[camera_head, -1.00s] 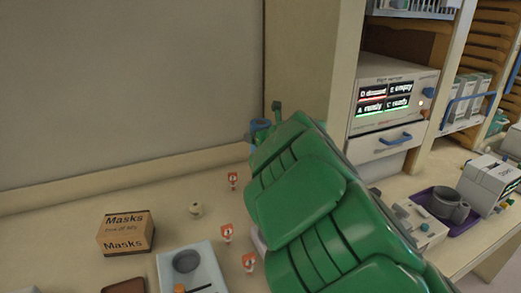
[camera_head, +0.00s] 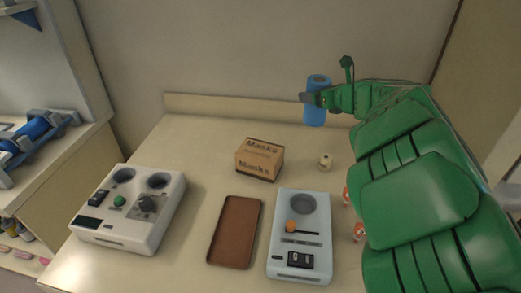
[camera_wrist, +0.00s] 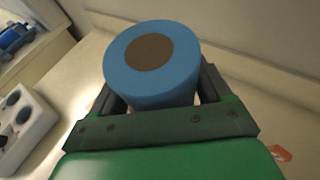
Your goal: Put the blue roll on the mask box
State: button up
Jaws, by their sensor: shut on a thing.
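The blue roll (camera_head: 317,84) is upright in my gripper (camera_head: 312,99), above the back of the counter, to the right of and behind the mask box. In the wrist view the roll (camera_wrist: 120,85) shows its blue end with a brown core, between the two dark fingers of my gripper (camera_wrist: 155,95). The mask box (camera_head: 259,160) is a brown cardboard box labelled "Masks", standing on the counter with a bare top. The roll is apart from the box.
A brown tray (camera_head: 235,232), a pale blue device (camera_head: 300,228) and a white device (camera_head: 128,212) lie in front. Small red-and-white items (camera_head: 358,232) are beside my arm. A wall rises behind the counter.

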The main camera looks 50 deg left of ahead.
jog(key=s+a+f+n+g, duration=0.1)
jog(key=s+a+n+g, duration=0.1)
jog(key=s+a, duration=0.35)
jog(key=s+a+n+g, duration=0.2)
jog(key=s+g, duration=0.1)
jog(key=s, duration=0.6)
jog(key=shift+s+f, duration=0.2)
jog(key=shift+f, duration=1.85)
jog(key=shift+s+f, duration=0.2)
jog(key=shift+f, duration=1.8)
jog(key=shift+f, duration=0.15)
jog(key=o, duration=1.2)
jog(key=shift+c, duration=0.2)
